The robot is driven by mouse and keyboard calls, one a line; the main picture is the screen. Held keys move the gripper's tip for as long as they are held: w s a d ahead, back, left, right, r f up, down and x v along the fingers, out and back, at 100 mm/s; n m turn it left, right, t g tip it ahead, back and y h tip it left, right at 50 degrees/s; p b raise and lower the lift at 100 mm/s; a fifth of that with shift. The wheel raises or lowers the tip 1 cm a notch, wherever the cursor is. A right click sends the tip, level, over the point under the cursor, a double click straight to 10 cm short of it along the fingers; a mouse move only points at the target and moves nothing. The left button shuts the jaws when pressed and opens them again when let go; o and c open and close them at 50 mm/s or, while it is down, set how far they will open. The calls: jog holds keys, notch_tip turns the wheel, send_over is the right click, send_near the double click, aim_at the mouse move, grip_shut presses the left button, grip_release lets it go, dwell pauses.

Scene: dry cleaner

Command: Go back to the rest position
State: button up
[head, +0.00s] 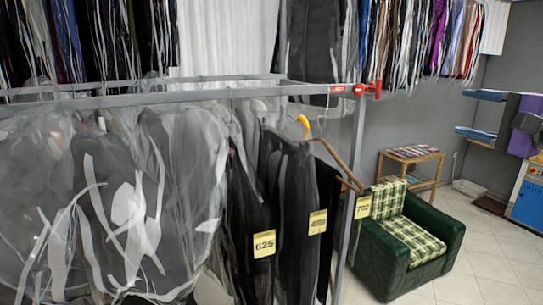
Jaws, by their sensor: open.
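My gripper and arm do not show in the head view, so I cannot see how the gripper stands relative to anything. A grey metal clothes rail (180,97) runs across the near view. Plastic-wrapped garments (120,200) hang from it at the left. Dark garments (285,205) hang at its right part, with yellow tags, one reading 625 (264,243). A brown hanger (335,160) slants down near the rail's right end, and a yellow tag (363,206) shows by its lower end.
A red fitting (368,90) sits at the rail's right end. A green armchair (440,235) with a plaid seat stands beyond the rack. A wooden side table (411,156) stands behind it. A blue cabinet (528,195) is at the far right. Tiled floor (490,275) is clear at lower right.

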jog(key=s+a+f+n+g+y+b, duration=0.1)
jog(key=s+a+f+n+g+b, duration=0.2)
jog(key=a+f, duration=0.75)
jog(key=a+f+n+g+y+b, duration=0.15)
jog(key=a+f+n+g, duration=0.5)
jog(key=a, duration=0.75)
jog(key=s+a+f+g+h+b, duration=0.1)
jog(key=s+a+f, duration=0.1)
jog(key=f, duration=0.4)
jog(key=s+a+f+g+h+b, duration=0.1)
jog(key=s+a+f, duration=0.2)
jog(key=f, duration=0.3)
jog(key=s+d+f+n+g+h+b, duration=0.2)
jog(key=s+f+g+h+b, duration=0.1)
jog(key=s+f, duration=0.8)
jog(key=s+d+f+n+g+h+b, duration=0.2)
jog(key=s+f+g+h+b, duration=0.1)
jog(key=s+f, duration=0.9)
notch_tip(320, 180, down, 5)
jog(key=shift+d+r+g, duration=0.1)
jog(key=shift+d+g, duration=0.25)
jog(key=shift+g, duration=0.2)
jog(key=shift+h, duration=0.25)
